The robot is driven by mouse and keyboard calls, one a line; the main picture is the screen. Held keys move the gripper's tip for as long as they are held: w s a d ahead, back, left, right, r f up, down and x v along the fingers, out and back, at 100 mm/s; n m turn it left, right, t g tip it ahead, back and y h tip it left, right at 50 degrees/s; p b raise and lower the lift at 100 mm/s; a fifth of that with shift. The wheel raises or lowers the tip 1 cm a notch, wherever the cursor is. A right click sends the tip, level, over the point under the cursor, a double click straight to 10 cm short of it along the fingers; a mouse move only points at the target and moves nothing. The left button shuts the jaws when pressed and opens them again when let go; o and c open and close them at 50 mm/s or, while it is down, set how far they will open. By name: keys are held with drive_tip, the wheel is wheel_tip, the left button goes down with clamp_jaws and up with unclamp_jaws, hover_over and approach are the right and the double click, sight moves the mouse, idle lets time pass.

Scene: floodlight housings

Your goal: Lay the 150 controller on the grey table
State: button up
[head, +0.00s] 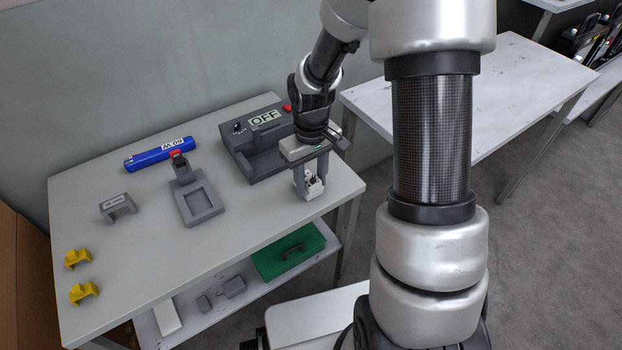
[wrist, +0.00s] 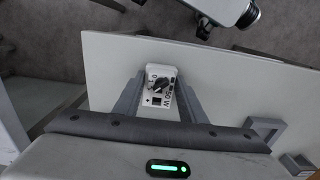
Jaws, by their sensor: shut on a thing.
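My gripper (head: 310,178) points down over the right front part of the grey table (head: 130,245). It is shut on the 150 controller (head: 314,189), a small white box. In the wrist view the controller (wrist: 160,86) sits between the two fingers, with a black knob and a "50 W" marking showing; the start of the label is hidden. The pale tabletop (wrist: 110,65) shows behind it. I cannot tell whether the controller touches the table.
A grey device marked OFF (head: 262,143) stands just left of my gripper. A grey cradle (head: 197,200), a blue tube (head: 160,154), a grey bracket (head: 117,207) and yellow clips (head: 83,293) lie further left. A second pale table (head: 500,85) is at right. A green case (head: 288,251) is below.

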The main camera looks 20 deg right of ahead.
drive_tip(key=shift+f, duration=0.2)
drive_tip(key=o, duration=1.3)
drive_tip(key=shift+c, duration=0.2)
wheel_tip(320, 180, up, 18)
drive_tip(key=p, duration=0.4)
drive_tip(key=s+r+m+t, duration=0.2)
drive_tip(key=s+r+t, duration=0.1)
drive_tip(key=s+r, duration=0.4)
drive_tip(key=s+r+m+t, duration=0.25)
drive_tip(key=s+r, duration=0.25)
drive_tip(key=s, duration=0.5)
wheel_tip(320, 180, up, 13)
drive_tip(key=p, duration=1.3)
drive_tip(key=shift+a+n, duration=0.2)
drive_tip(key=shift+n, duration=0.25)
